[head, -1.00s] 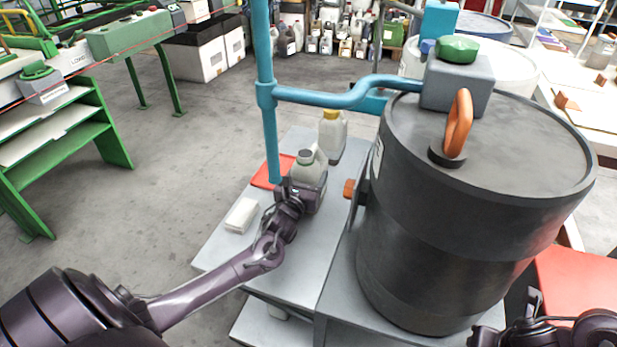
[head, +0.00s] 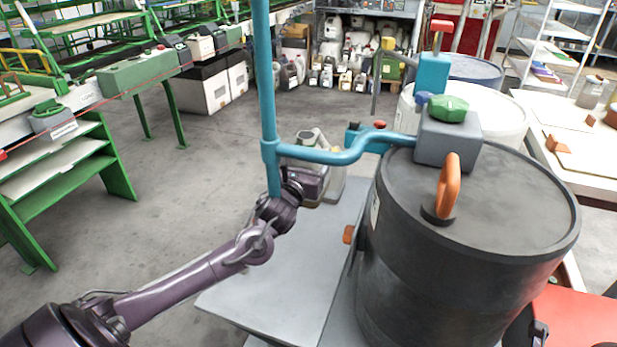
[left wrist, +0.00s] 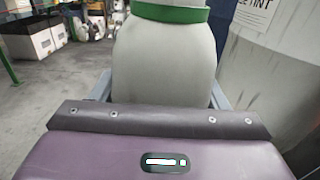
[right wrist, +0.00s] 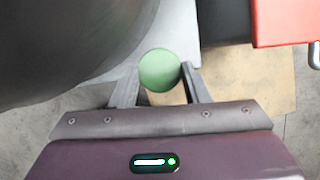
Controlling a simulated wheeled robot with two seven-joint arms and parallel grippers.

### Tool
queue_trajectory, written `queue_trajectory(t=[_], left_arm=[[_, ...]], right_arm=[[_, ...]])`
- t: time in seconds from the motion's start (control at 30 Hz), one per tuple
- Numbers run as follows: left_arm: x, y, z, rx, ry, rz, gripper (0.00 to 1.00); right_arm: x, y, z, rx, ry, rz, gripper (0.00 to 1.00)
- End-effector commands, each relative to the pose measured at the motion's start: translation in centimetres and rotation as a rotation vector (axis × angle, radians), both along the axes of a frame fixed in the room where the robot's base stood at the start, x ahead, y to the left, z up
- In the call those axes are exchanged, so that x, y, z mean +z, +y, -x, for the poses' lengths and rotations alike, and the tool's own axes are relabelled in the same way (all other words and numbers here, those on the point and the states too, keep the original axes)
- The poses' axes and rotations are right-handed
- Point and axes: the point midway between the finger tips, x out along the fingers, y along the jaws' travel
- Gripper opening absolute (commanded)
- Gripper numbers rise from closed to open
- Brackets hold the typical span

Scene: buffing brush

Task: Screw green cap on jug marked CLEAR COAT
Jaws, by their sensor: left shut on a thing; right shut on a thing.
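My right gripper (right wrist: 160,82) is shut on a round green cap (right wrist: 159,69), away from the jug. The right gripper is not clearly seen in the head view. A second pale jug (head: 334,186) stands partly hidden behind the held one.
A blue pipe (head: 267,90) passes in front of the held jug and bends right to the large dark drum (head: 450,270). An orange handle (head: 448,188) stands on the drum. The grey bench top (head: 270,290) is clear toward the front. A container labelled TINT (left wrist: 262,70) is close right of the held jug.

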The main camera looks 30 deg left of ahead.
Motion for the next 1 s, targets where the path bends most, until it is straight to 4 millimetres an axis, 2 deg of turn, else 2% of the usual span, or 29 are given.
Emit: queue_trajectory(t=[0.03, 0.23, 1.0], left_arm=[[1.0, 0.1, 0.0, 0.0, -0.008, -0.002, 0.26], [2.1, 0.0, 0.0, 0.0, -0.006, 0.0, 0.26], [2.1, 0.0, 0.0, 0.0, -0.006, 0.0, 0.26]], right_arm=[[0.2, 0.0, 0.0, 0.0, 0.0, 0.0, 0.21], [0.3, 0.0, 0.0, 0.0, 0.0, 0.0, 0.21], [0.5, 0.2, 0.0, -0.004, -0.002, 0.0, 0.21]])
